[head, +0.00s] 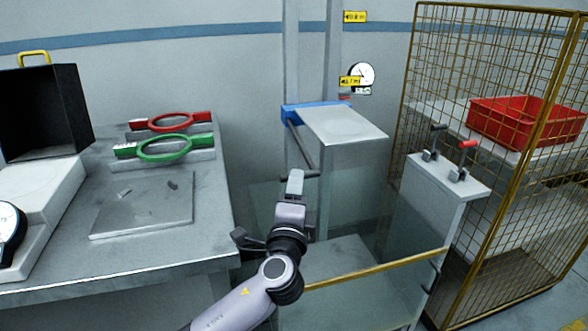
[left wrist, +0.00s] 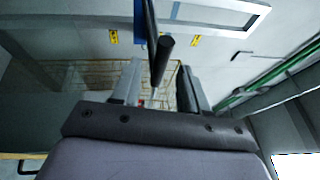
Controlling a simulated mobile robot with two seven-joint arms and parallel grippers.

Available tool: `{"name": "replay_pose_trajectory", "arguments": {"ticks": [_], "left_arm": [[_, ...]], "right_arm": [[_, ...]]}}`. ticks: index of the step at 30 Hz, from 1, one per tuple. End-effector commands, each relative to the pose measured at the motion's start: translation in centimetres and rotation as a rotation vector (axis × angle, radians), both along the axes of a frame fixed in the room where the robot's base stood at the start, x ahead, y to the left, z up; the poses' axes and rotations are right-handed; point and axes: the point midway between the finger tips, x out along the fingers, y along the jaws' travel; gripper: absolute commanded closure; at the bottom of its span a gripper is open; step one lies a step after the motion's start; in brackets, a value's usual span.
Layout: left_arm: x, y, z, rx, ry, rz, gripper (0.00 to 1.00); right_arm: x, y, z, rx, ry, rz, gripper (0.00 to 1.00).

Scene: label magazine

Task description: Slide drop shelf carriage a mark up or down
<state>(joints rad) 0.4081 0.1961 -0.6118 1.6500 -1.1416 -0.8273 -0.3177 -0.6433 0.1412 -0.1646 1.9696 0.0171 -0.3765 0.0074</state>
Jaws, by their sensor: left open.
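The drop shelf carriage is a blue bracket (head: 290,114) with a flat grey shelf plate (head: 345,123), mounted on upright grey posts (head: 312,50). A dark handle bar (head: 302,148) slopes down from the bracket. Yellow mark tags (head: 354,17) sit on the posts, one high and one (head: 350,82) just above the shelf. My left gripper (head: 296,176) is open, below the bracket at the handle's lower end. In the left wrist view, a black rod end (left wrist: 163,50) lies between the lines of the open fingers (left wrist: 158,75); contact cannot be told. My right gripper is not in view.
A workbench (head: 60,280) with red (head: 170,121) and green (head: 165,149) ring-shaped tools stands left. A gold mesh cage (head: 430,60) with a red crate (head: 525,118) stands right. A pedestal with levers (head: 447,175) and a gold rail (head: 375,268) are close right of my arm.

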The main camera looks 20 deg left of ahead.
Motion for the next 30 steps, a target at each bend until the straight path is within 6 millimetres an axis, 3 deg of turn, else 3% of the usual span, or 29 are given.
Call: {"name": "replay_pose_trajectory", "arguments": {"ticks": [12,26,30], "left_arm": [[5.0,0.9,1.1,-0.001,-0.002,-0.002,0.56],[5.9,1.1,1.2,-0.003,-0.001,-0.004,0.56],[5.9,1.1,1.2,-0.003,-0.001,-0.004,0.98]], "right_arm": [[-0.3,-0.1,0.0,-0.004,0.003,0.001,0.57],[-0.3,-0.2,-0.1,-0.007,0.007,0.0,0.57],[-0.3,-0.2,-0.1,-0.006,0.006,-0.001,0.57]]}}
